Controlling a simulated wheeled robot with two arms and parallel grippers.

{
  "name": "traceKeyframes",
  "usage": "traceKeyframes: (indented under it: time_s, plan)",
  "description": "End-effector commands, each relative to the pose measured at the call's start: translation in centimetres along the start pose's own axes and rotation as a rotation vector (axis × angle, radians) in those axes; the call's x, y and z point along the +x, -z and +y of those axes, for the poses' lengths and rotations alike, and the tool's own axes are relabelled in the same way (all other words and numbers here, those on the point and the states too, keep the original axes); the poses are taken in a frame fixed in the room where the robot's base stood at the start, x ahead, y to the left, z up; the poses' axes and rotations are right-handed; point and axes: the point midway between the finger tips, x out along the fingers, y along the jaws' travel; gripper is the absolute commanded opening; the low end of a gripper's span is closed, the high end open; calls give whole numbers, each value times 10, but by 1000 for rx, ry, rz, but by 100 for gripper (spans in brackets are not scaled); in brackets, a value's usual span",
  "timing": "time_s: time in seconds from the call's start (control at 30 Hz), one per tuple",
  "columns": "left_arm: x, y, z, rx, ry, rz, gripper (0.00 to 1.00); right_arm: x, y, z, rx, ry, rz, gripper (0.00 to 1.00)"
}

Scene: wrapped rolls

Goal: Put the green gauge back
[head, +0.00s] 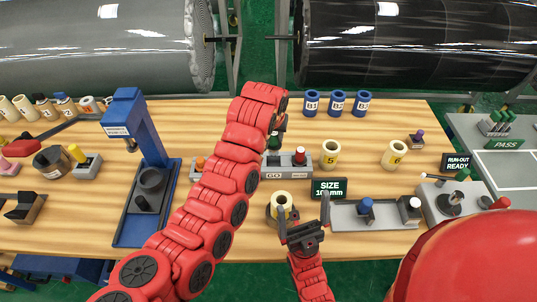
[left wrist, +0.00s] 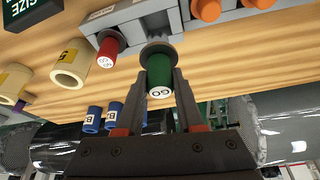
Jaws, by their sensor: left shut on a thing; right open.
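The green gauge (left wrist: 160,76), a cylinder marked GO with a grey flange, is between the fingers of my left gripper (left wrist: 162,88), which is shut on it. In the head view the green gauge (head: 274,143) shows just past my left wrist, at the left end of the grey gauge stand (head: 270,172) labelled GO. I cannot tell whether its lower end is inside the stand. A red gauge (head: 299,155) stands at the stand's other end; it also shows in the left wrist view (left wrist: 108,48).
A SIZE display (head: 328,188) stands in front of the stand. Cream rolls (head: 330,153) and blue rolls (head: 337,102) stand to the right and behind. A blue press (head: 130,125) is at left. A grey tray (head: 375,222) with small parts lies at right front.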

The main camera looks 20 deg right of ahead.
Motion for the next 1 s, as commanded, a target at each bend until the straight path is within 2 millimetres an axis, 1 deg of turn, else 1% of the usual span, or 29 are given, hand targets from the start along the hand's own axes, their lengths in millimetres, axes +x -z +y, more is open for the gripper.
traceKeyframes:
  time_s: [0.03, 0.1, 0.27, 0.47, 0.53, 0.7, 0.83, 0.87, 1.0]
  plan:
    - [10, -5, 0, 0, -1, -4, 0, 1, 0, 0, 0, 0, 0, 100]
    - [23, -11, 0, 0, -1, -4, 0, 2, 0, 0, 0, 0, 0, 100]
    - [39, -17, 0, 0, 0, -1, 0, 2, 0, 0, 0, 0, 0, 100]
    - [65, -28, 0, 1, 1, -1, 0, 0, 0, 0, 0, 0, 0, 100]
    - [68, -28, 0, 1, 0, 1, 0, 0, 0, 0, 0, 0, 0, 100]
    - [67, -27, 0, 0, 0, 3, 0, 0, 0, 0, 0, 0, 0, 100]
    - [71, -29, 0, 0, 0, 2, 0, -4, -1, 0, 0, 0, 0, 100]
    - [70, -29, 0, 0, 0, 2, 40, -3, 0, 0, 0, 0, 0, 100]
    - [70, -29, 0, 0, 0, 2, 65, -2, 0, 0, 0, 0, 0, 100]
